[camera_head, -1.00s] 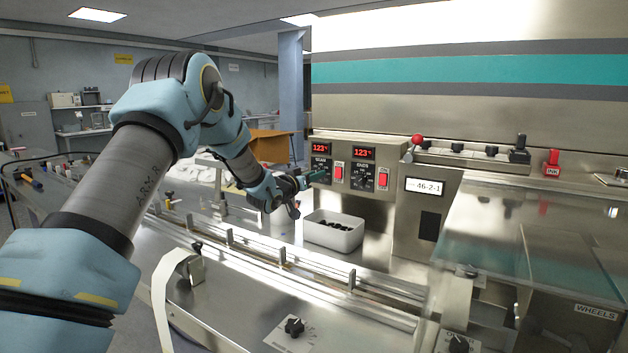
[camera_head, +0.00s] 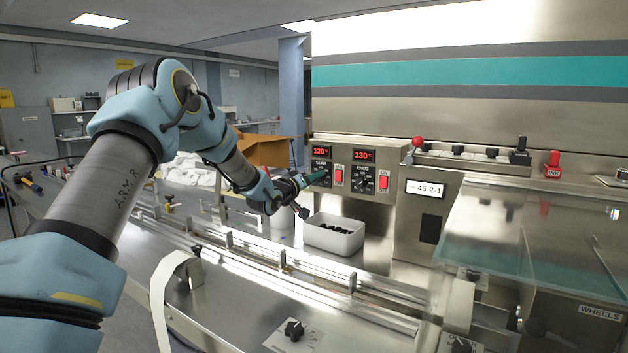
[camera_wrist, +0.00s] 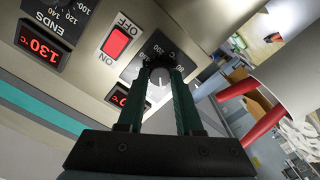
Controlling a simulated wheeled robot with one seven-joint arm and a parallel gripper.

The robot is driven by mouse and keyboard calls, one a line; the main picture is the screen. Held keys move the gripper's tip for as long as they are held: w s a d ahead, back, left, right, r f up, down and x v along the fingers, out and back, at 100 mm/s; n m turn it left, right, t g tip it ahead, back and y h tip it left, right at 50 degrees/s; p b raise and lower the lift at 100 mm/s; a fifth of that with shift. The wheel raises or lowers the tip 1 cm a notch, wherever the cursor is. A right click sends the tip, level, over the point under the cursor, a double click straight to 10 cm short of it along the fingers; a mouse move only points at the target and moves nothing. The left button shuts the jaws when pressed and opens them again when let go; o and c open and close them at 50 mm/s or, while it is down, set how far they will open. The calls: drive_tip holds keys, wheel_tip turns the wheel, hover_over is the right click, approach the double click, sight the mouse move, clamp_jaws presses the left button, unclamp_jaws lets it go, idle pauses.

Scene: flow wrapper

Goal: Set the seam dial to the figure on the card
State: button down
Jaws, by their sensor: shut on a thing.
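The seam dial (camera_head: 321,172) is the left of two black dials on the steel control panel, under a red display (camera_head: 321,151) that seems to read 120. My gripper (camera_head: 308,180) reaches it from the left. In the wrist view my gripper's two green fingers (camera_wrist: 161,84) are shut on the dial's dark knob (camera_wrist: 160,76), one on each side. A white pointer line shows between the fingers. The fingers and the low angle hide much of the scale, so I cannot read the exact setting. I cannot make out a card with a seam figure.
The ends dial (camera_head: 364,184) sits to the right, under a display (camera_head: 364,155) reading 130. A red switch (camera_head: 338,175) stands close beside the seam dial. A white bin (camera_head: 334,242) of dark pieces is below the panel. A plate (camera_head: 426,189) reads 46-2-1.

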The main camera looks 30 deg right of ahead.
drive_tip(key=c, duration=0.6)
unclamp_jaws()
drive_tip(key=b+v, duration=0.3)
drive_tip(key=v, duration=0.8)
drive_tip(key=shift+w, duration=0.1)
